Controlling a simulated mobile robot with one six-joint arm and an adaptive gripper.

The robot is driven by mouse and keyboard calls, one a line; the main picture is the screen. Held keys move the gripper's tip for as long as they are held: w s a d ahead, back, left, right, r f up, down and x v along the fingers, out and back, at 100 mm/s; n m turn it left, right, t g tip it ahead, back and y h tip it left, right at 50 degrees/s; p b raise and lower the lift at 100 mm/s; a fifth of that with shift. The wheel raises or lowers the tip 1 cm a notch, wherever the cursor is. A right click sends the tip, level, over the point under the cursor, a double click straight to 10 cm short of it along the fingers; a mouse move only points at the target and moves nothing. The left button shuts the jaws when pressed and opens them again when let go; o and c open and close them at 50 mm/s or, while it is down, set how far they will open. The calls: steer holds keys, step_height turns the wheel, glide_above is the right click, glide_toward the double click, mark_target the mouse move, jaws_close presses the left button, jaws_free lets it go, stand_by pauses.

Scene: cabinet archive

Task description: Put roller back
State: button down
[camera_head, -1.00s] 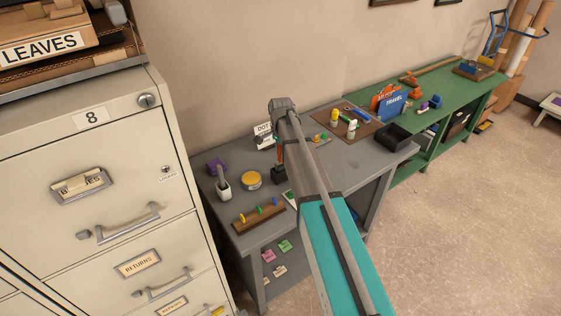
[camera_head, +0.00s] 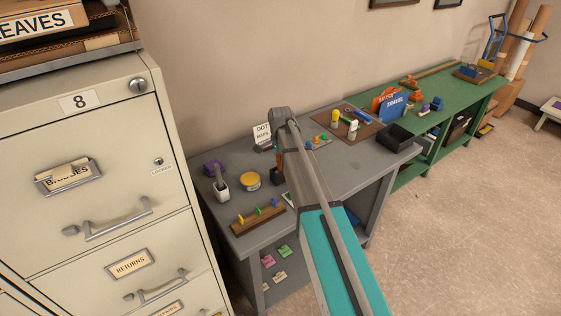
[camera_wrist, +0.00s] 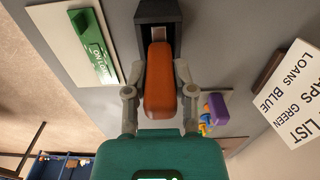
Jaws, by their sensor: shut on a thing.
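In the wrist view my gripper (camera_wrist: 160,70) is shut on an orange block-like handle (camera_wrist: 158,95), which I take to be the roller's. The handle lies between the two fingers. Its far end meets a dark stand (camera_wrist: 144,22) with an open slot; I cannot tell whether the roller is seated in it. In the head view the dark stand (camera_head: 279,173) is on the grey table, partly behind my arm, with a bit of orange (camera_head: 280,152) above it. My fingers are hidden there.
A white sign (camera_head: 262,132) stands just behind-left of the stand. A yellow tin (camera_head: 250,181), a white cup (camera_head: 221,190) and a brown peg rack (camera_head: 257,219) are left. A filing cabinet (camera_head: 105,180) stands far left. A black tray (camera_head: 398,137) is right.

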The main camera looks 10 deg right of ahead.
steer(key=shift+f, duration=0.25)
steer(key=shift+c, duration=2.2)
jaws_free()
steer(key=shift+r, duration=0.1)
step_height(320, 180, up, 6)
steer(key=p, duration=0.5)
steer(key=shift+a, duration=0.1)
step_height(320, 180, up, 8)
steer(key=p, duration=0.8)
steer(key=shift+s, duration=0.15)
steer(key=s+n, duration=1.3)
steer(key=s, duration=1.3)
steer(key=shift+s+d, duration=0.2)
steer(key=shift+d, duration=0.1)
